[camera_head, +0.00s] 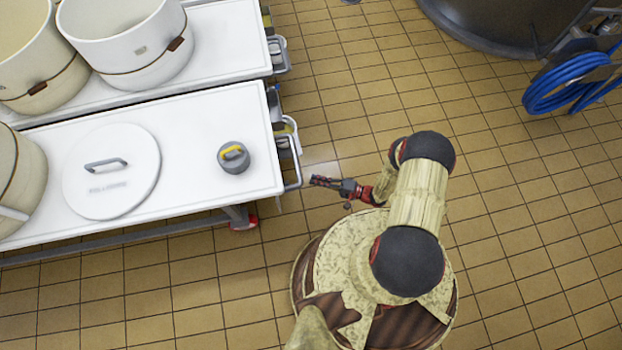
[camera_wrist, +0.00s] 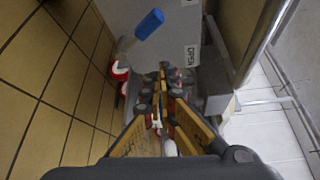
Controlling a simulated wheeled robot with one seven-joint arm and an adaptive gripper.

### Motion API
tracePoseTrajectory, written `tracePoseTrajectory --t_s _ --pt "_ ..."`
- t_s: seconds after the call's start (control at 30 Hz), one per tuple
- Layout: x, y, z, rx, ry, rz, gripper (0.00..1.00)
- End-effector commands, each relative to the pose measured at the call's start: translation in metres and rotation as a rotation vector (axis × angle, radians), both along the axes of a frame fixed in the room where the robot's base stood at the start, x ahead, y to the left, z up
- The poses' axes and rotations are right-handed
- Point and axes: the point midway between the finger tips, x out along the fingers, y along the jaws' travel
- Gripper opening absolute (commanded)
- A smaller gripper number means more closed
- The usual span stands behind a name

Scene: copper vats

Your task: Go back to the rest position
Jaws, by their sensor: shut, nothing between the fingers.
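My gripper (camera_head: 318,181) is shut and empty at the end of my bent arm in the head view. It hangs over the tiled floor, just right of the near white table's (camera_head: 200,195) right end and its metal handle. In the wrist view the closed fingers of my gripper (camera_wrist: 165,80) point at the cart side, with nothing between them.
A round white lid (camera_head: 112,190) and a grey weight-like object with a yellow handle (camera_head: 234,157) lie on the near table. White tubs (camera_head: 135,50) stand at the upper left. A blue hose (camera_head: 560,90) hangs at the upper right. Floor right of my arm is clear.

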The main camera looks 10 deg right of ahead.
Motion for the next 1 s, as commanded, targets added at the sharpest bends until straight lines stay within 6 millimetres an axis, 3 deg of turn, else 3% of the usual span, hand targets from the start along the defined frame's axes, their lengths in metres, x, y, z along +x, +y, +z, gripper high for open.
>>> tracePoseTrajectory --t_s 0.63,0.8,0.9,1.0 --pt "-0.001 -0.001 -0.001 0.002 0.003 0.001 0.00" --pt "-0.001 0.000 -0.004 0.039 0.088 -0.005 0.00" --pt "-0.014 0.006 -0.011 0.073 0.202 0.026 0.00" --pt "-0.049 0.025 -0.017 0.119 0.360 0.085 0.00"
